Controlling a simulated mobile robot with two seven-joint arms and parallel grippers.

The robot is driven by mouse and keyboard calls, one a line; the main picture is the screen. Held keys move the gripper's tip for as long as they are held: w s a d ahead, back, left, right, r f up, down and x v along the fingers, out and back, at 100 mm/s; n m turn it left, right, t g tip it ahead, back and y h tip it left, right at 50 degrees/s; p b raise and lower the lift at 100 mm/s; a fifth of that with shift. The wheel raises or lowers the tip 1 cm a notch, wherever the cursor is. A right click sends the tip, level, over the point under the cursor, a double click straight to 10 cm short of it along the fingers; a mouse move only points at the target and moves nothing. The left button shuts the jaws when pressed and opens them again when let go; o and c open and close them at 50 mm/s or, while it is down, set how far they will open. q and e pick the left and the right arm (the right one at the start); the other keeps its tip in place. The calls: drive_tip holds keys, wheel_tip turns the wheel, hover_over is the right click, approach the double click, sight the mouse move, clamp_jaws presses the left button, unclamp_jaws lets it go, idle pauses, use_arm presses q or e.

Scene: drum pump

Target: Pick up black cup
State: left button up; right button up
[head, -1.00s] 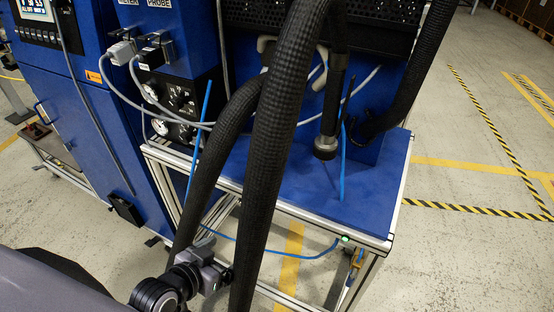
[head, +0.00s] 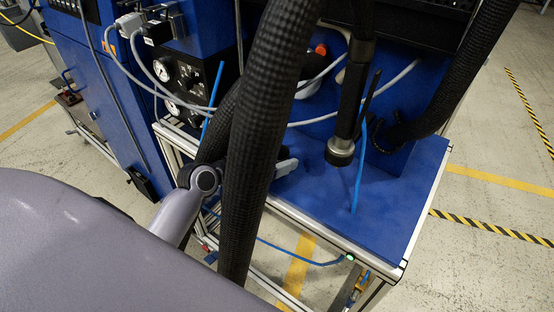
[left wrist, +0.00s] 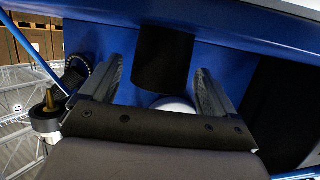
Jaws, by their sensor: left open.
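A black cylinder (left wrist: 165,58), which looks like the black cup, stands out against blue between the fingers of my left gripper (left wrist: 168,85) in the left wrist view. The fingers are open on either side, with gaps to it; I cannot tell how deep it sits between them. In the head view my left gripper (head: 286,166) is over the left front part of the blue tabletop (head: 385,205), partly hidden by a thick black hose. I cannot make out the cup in the head view; the hose covers that area. My right gripper is not in view.
The thick black hose (head: 255,130) crosses in front of my left wrist. A hanging black nozzle (head: 341,150) and an upright blue tube (head: 358,180) are right of the gripper. A gauge panel (head: 185,85) is behind left. The tabletop's right front is clear.

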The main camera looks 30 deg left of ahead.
sight(285, 151)
use_arm(q)
drive_tip(key=shift+x, duration=1.5)
drive_tip(key=c, duration=1.1)
drive_tip(key=shift+o, duration=0.2)
